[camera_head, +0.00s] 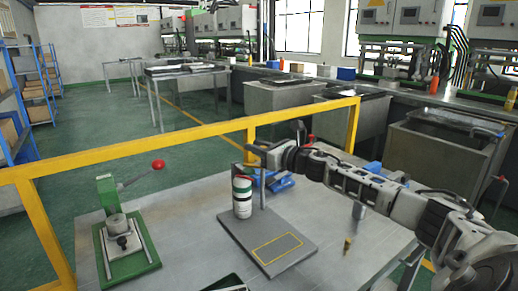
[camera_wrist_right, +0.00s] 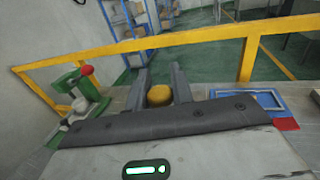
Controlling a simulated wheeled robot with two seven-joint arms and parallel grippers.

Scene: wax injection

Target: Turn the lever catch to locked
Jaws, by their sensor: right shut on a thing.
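My right gripper (camera_head: 262,150) is over the back of the grey plate, above a thin upright post (camera_head: 263,187). In the right wrist view its two fingers (camera_wrist_right: 160,92) stand either side of a round yellow knob (camera_wrist_right: 158,96), and it is shut on it. The knob's stem is hidden there, and I cannot tell whether it belongs to the post or is the lever catch. A green press (camera_head: 113,225) with a red-ball lever (camera_head: 158,164) stands at the left of the table, lever raised and tilted to the right. The press also shows in the wrist view (camera_wrist_right: 88,92). My left gripper is out of view.
A banded can (camera_head: 242,197) stands on the grey plate (camera_head: 237,234), close to the post. Blue items (camera_head: 282,183) lie behind it. A small yellow-tipped piece (camera_head: 347,244) is at the right. A yellow rail (camera_head: 130,151) runs behind the table. Table between press and plate is clear.

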